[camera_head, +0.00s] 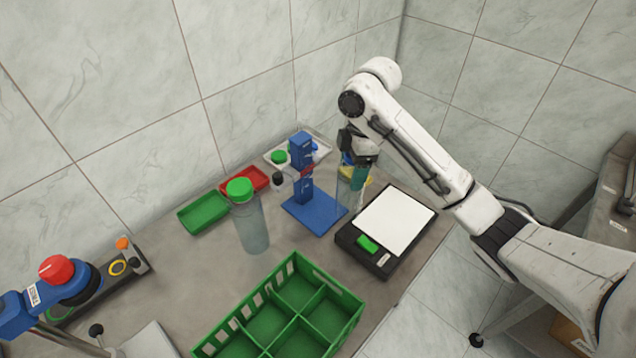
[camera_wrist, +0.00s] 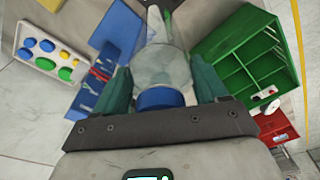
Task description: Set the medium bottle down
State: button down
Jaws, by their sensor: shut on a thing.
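My gripper (camera_head: 358,176) is shut on a clear bottle, the medium bottle (camera_head: 347,198). In the wrist view this bottle (camera_wrist: 160,66) has a blue cap (camera_wrist: 160,98) and sits between my two green-padded fingers (camera_wrist: 162,85). The bottle is beside the blue stand (camera_head: 316,212) and left of the black scale with a white plate (camera_head: 395,218). I cannot tell if its bottom touches the table.
A taller clear bottle with a green cap (camera_head: 252,225) stands left of the stand. A green divided crate (camera_head: 352,308) is at the front. Green (camera_head: 203,212) and red (camera_head: 262,178) trays and a white cap tray (camera_head: 318,143) line the wall. A red-knobbed device (camera_head: 57,270) is at left.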

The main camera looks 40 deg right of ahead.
jog(key=w+d+f+b, duration=0.1)
jog(key=w+f+b, duration=0.5)
jog(key=w+f, duration=0.5)
jog(key=shift+w+d+f, duration=0.2)
jog(key=shift+f, duration=0.2)
jog(key=shift+f, duration=0.15)
jog(key=shift+c, duration=1.5)
grip_release()
